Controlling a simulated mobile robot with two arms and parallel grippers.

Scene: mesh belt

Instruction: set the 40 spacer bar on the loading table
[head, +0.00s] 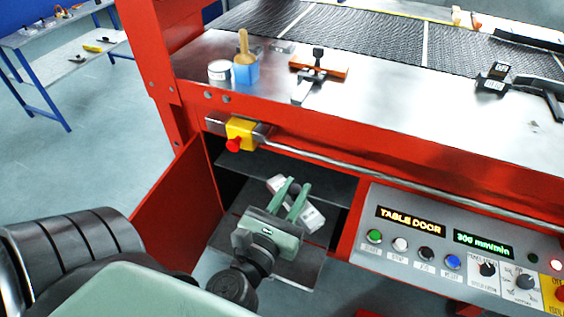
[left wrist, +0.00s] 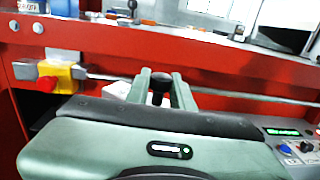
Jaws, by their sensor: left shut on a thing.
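My left gripper (head: 298,186) is shut on a pale bar (head: 312,217), whose ends stick out on both sides of the fingers. I cannot read a size mark on it. It is in front of the open cabinet under the table, below the tabletop. In the left wrist view, a dark rounded part (left wrist: 160,88) shows between the fingers, with a pale piece (left wrist: 117,90) to their left. The loading table (head: 420,115) has a bare steel top with a red front. My right gripper is not in view.
On the tabletop stand a blue box with a wooden-handled tool (head: 245,72), a white tin (head: 218,70), an orange block with a dark clamp (head: 320,65) and black labelled blocks (head: 492,80). A rail (head: 350,165) and yellow switch (head: 240,132) front it. The red cabinet door (head: 170,205) hangs open.

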